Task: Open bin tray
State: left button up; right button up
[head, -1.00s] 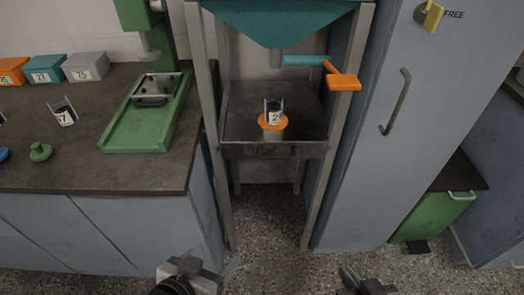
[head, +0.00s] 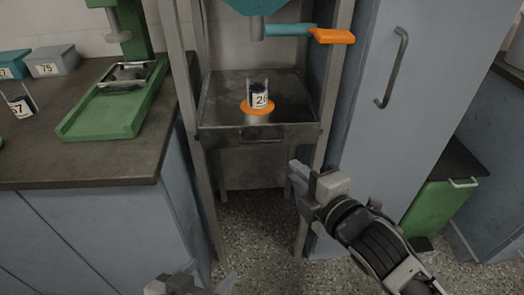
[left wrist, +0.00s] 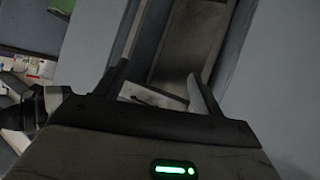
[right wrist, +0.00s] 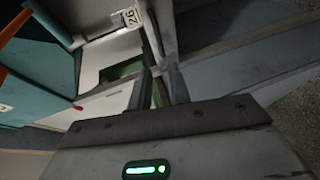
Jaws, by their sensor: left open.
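The metal tray (head: 225,95) sits in the grey frame under the teal hopper (head: 258,4). Its front face (head: 225,137) has a dark pull at the middle. A cup with a number label (head: 258,98) stands on an orange ring (head: 257,108) on the tray. My right gripper (head: 299,182) is in front of and below the tray's right front corner, apart from it. In the right wrist view its fingers (right wrist: 161,85) have a narrow gap, with nothing clearly held. My left gripper (head: 208,280) is low at the bottom edge, open and empty; its spread fingers show in the left wrist view (left wrist: 158,85).
A counter (head: 100,165) with a green stand (head: 120,100) is at left. A teal lever with an orange grip (head: 332,36) juts over the tray's right side. A blue-grey cabinet (head: 370,150) and a green bin (head: 430,215) stand at right. Floor before the tray is open.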

aim_at(263, 142)
jog(key=b+x, duration=0.3)
jog(key=x, duration=1.2)
jog(key=shift+w+a+f, duration=0.1)
jog(key=shift+a, duration=0.05)
jog(key=shift+w+a, duration=0.1)
pick_arm(q)
jog(key=shift+g, duration=0.6)
jog(key=f, duration=0.2)
jog(key=d+f, duration=0.1)
jog(key=f, duration=0.2)
jog(key=shift+w+d+f, duration=0.2)
jog(key=shift+w+f, duration=0.1)
jog(key=shift+w, duration=0.05)
jog(key=shift+w+a, duration=0.1)
pick_arm(e)
grip_shut()
